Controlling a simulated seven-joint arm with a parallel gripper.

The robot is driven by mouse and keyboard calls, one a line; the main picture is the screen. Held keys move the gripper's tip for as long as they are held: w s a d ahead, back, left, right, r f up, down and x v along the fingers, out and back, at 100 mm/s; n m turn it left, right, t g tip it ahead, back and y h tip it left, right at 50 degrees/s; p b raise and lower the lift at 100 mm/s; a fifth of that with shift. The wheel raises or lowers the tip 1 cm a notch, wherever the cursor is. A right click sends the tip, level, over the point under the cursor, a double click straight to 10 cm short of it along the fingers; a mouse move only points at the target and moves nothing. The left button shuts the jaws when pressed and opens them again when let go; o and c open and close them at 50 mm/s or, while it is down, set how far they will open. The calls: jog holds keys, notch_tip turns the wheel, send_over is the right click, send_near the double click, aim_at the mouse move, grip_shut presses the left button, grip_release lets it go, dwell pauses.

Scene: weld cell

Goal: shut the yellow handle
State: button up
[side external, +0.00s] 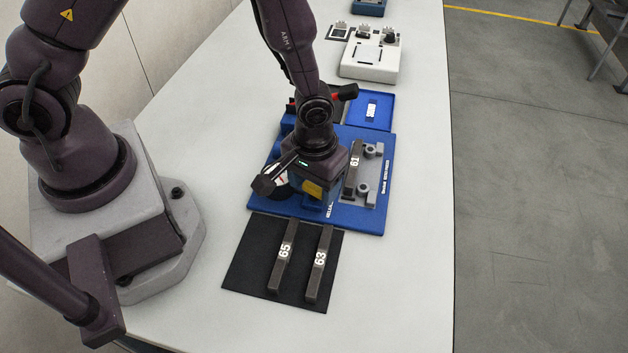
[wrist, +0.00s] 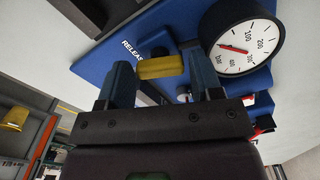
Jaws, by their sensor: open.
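The yellow handle (wrist: 163,67) shows in the wrist view as a short bar lying across the gap between my fingers. My gripper (wrist: 160,82) is open, with one blue finger near each end of the handle; I cannot tell whether they touch it. In the side view my gripper (side external: 318,195) points down over the blue fixture (side external: 376,143), and a yellow patch of the handle (side external: 313,189) shows at the fingers. The rest of the handle's mount is mostly hidden by my gripper. The word "RELEASE" is printed on the blue base beside the handle.
A dial gauge (wrist: 240,45) with a red needle stands close to the right finger. A bar marked 61 (side external: 352,168) sits in the fixture. Bars 65 (side external: 284,255) and 63 (side external: 319,262) lie on a black mat (side external: 246,272). A white box (side external: 370,62) stands farther back.

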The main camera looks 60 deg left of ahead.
jog(key=c, duration=0.6)
jog(key=shift+c, duration=0.2)
jog(key=shift+m, duration=0.3)
jog(key=m, duration=1.3)
dwell(0.3)
jog(key=o, duration=0.6)
jog(key=shift+o, duration=0.2)
